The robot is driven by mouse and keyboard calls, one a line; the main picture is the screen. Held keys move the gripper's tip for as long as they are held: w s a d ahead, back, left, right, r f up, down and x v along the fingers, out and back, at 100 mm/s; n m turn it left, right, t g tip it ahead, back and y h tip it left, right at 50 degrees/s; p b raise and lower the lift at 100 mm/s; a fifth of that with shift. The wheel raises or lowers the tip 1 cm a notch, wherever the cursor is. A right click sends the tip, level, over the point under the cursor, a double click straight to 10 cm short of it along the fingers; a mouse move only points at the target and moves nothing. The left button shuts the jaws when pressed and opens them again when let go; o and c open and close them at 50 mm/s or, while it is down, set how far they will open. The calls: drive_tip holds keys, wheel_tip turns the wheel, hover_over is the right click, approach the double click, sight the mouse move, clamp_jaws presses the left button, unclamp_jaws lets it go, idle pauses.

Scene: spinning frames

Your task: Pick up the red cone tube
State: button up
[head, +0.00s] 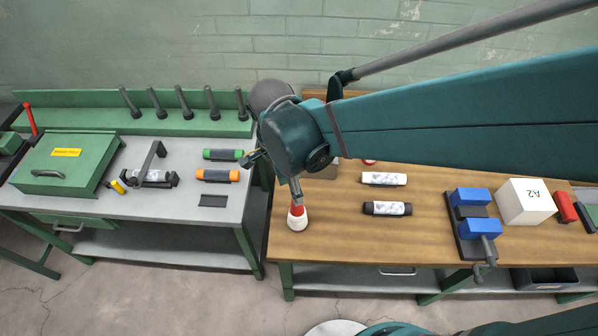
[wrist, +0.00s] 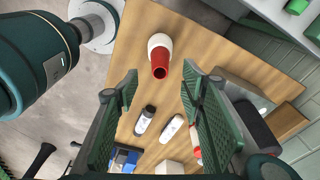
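The red cone tube (head: 297,222) stands on the wooden bench near its front left corner, its red upper part above a white lower part. In the wrist view the tube (wrist: 159,55) shows its open red end facing the camera, between and beyond the fingertips. My gripper (head: 272,175) is above and close to the tube in the head view, with one finger overlapping the tube's top there. In the wrist view my gripper (wrist: 160,76) has its two green fingers wide apart with nothing between them. Whether a finger touches the tube cannot be told.
A white tube (head: 384,179) and a black-ended tube (head: 388,208) lie to the right. A blue vise (head: 470,213) and white box (head: 525,201) stand farther right. The grey bench holds green (head: 222,155) and orange (head: 217,175) tubes. A red end (head: 369,162) shows beneath my arm.

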sight(297, 211)
drive_tip(key=shift+d+f, duration=0.15)
drive_tip(key=shift+f, duration=1.15)
drive_tip(key=shift+f, duration=0.1)
drive_tip(key=shift+w+d+f, duration=0.1)
drive_tip(key=shift+d+f, duration=0.1)
drive_tip(key=shift+f, duration=1.05)
drive_tip(key=shift+w+d+f, duration=0.1)
drive_tip(key=shift+d+f, duration=0.05)
drive_tip(key=shift+f, duration=1.05)
drive_tip(key=c, duration=1)
